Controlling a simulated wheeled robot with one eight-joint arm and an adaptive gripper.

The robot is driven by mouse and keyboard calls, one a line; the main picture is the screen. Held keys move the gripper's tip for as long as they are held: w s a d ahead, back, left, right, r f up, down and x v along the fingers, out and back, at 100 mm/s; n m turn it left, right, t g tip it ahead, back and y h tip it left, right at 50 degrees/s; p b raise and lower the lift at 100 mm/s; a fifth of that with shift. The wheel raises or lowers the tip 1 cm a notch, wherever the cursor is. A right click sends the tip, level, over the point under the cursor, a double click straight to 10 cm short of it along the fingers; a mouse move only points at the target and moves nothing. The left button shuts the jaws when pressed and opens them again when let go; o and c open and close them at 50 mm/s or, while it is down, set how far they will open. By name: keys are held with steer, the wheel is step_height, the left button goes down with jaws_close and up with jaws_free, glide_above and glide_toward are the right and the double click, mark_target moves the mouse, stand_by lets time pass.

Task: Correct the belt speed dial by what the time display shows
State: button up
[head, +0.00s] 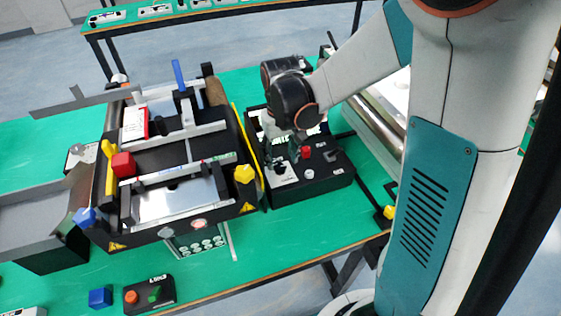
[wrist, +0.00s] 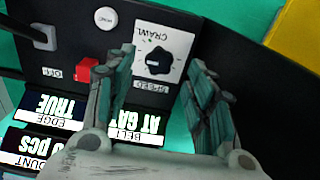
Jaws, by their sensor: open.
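In the wrist view the belt speed dial (wrist: 158,60) is a black knob on a white plate marked SPEED and CRAWL. My gripper (wrist: 158,68) is open, its two fingers on either side of the dial, with no clear contact visible. In the head view my gripper (head: 278,150) hangs over the black control box (head: 318,180). Lit displays (wrist: 60,108) show upside down in the wrist view. One reads EDGE TRUE, another BELT AT GAT, cut off by a finger, and a third ends in PCS. I cannot make out a time display.
A conveyor machine (head: 180,165) with a red cube (head: 123,164) stands left of the box. A smaller button box (head: 150,295) sits at the front of the green table (head: 230,272).

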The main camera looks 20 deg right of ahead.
mark_target(281, 168)
step_height(281, 168, up, 8)
stand_by(0.4)
stand_by(0.3)
steer(key=s+r+t, duration=0.3)
steer(key=s, duration=0.4)
steer(key=s+r+t, duration=0.4)
steer(key=s, duration=0.4)
steer(key=shift+s, duration=0.2)
